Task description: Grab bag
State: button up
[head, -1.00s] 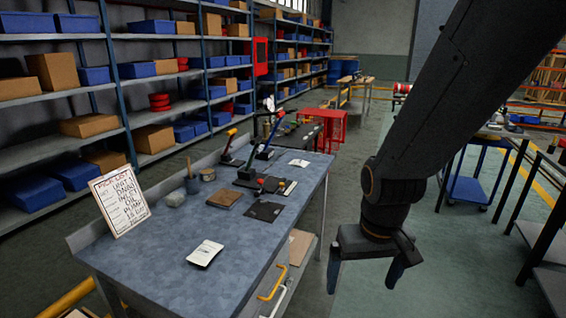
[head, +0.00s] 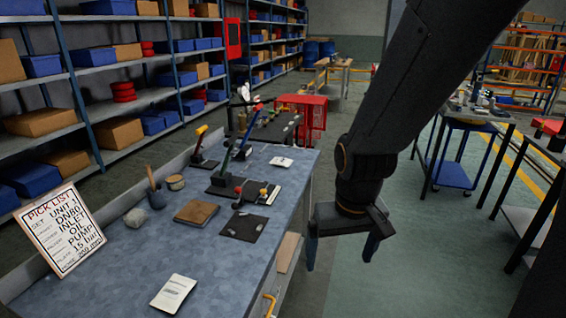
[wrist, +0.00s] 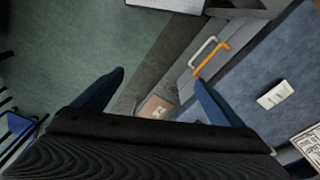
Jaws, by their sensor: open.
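A small white bag-like packet (head: 174,293) with printing lies flat on the near part of the blue-grey workbench (head: 110,275). It also shows in the wrist view (wrist: 275,95), right of the fingers. My gripper (head: 340,255) points down, open and empty, over the floor to the right of the bench. In the wrist view my gripper (wrist: 159,80) has its dark blue fingers apart with nothing between them.
A pick list sign (head: 62,230) leans at the bench's left. Yellow handle (wrist: 211,60) juts from the bench side. Floor to the right is clear up to a blue cart (head: 455,175).

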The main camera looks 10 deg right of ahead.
aim_at(278, 161)
jog(key=k, duration=0.5)
jog(key=z, duration=0.55)
jog(key=i, duration=0.5)
jog(key=z, duration=0.6)
jog(key=i, duration=1.1)
jog(key=u, duration=0.6)
jog(key=i, duration=0.85)
jog(key=u, duration=0.95)
jog(key=i, duration=0.25)
jog(key=u, duration=0.2)
